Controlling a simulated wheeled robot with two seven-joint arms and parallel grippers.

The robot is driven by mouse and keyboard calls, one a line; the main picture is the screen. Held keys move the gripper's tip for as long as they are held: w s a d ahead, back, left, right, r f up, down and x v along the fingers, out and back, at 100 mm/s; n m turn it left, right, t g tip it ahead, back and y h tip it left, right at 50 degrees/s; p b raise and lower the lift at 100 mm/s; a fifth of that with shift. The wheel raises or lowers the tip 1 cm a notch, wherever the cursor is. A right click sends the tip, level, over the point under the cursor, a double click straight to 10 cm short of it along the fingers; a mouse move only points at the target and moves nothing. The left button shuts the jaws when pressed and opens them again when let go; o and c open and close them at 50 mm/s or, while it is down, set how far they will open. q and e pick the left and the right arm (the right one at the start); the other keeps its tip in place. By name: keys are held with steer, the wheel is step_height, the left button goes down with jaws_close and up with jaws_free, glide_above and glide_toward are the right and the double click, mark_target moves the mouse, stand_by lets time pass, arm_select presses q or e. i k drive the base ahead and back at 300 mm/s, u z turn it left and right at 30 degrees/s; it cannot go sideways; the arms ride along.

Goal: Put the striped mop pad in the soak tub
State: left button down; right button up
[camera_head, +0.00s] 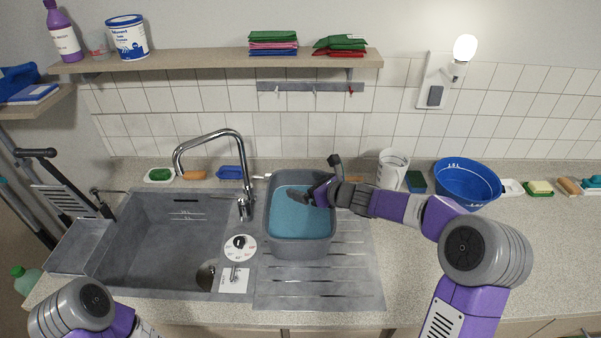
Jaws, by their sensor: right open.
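The soak tub appears to be the grey tub (300,247) on the drainboard, right of the tap, with blue-green liquid in it. My right gripper (317,180) is over the tub's back right part, its fingers spread wide and nothing seen between them. One dark finger reaches over the liquid and the other points up behind the rim. I cannot make out a striped mop pad; any pad in the liquid or behind my right gripper is hidden. My left arm shows only at the lower left, its gripper out of the picture.
The tap (213,140) arches over the grey sink (150,245) left of the tub. A white container (392,169) and a blue basin (466,184) stand behind my right arm. Folded cloths (273,43) lie on the shelf (215,62). The right front counter is partly clear.

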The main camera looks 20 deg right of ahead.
mark_target(300, 225)
steer(key=k, duration=1)
